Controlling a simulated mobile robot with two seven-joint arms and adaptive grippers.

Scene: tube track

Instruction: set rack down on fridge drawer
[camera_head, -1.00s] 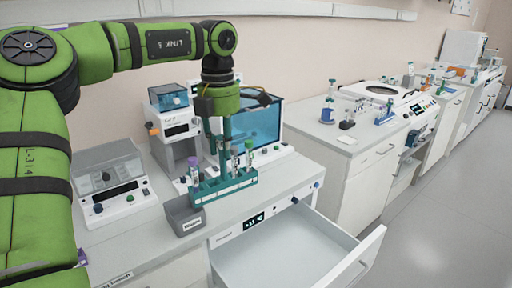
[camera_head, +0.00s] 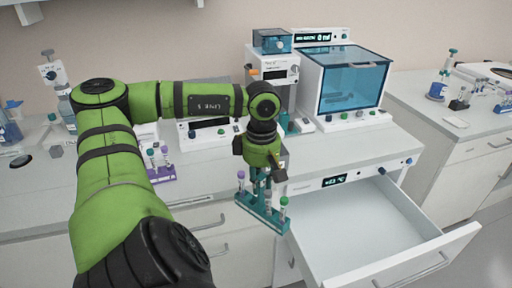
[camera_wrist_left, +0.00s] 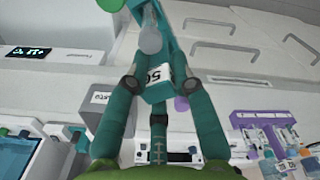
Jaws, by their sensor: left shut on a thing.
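My left gripper (camera_head: 262,180) is shut on a teal tube rack (camera_head: 258,210) and holds it in the air in front of the counter, just left of the open drawer. The rack carries tubes with green and purple caps and looks tilted in the head view. In the left wrist view the rack (camera_wrist_left: 158,90) sits between the teal fingers (camera_wrist_left: 160,85), with a white label on it. The fridge drawer (camera_head: 350,235) is pulled out, white, and its visible inside is empty. My right gripper is not in view.
A fridge panel with a lit display (camera_head: 336,180) is above the drawer. A blue-windowed machine (camera_head: 345,85) stands on the counter behind. A purple rack with tubes (camera_head: 160,172) stands on the counter at left, close to my arm. The drawer's interior is free.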

